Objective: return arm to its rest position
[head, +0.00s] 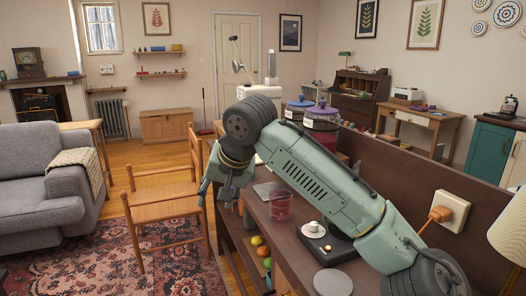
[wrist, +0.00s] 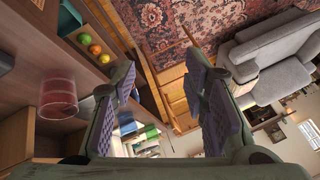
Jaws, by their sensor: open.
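My arm stretches over the dark wooden sideboard (head: 283,228) in the head view. My gripper (head: 203,200) hangs at the arm's far end, past the sideboard's left edge and near the wooden chair. In the wrist view my gripper (wrist: 163,108) has its two padded fingers wide apart, with nothing between them. The fingertips are only partly clear in the head view.
A red glass (head: 281,206) stands on the sideboard under my arm, and shows left of the fingers (wrist: 58,97). A wooden chair (head: 160,204) and grey sofa (head: 45,180) stand left.

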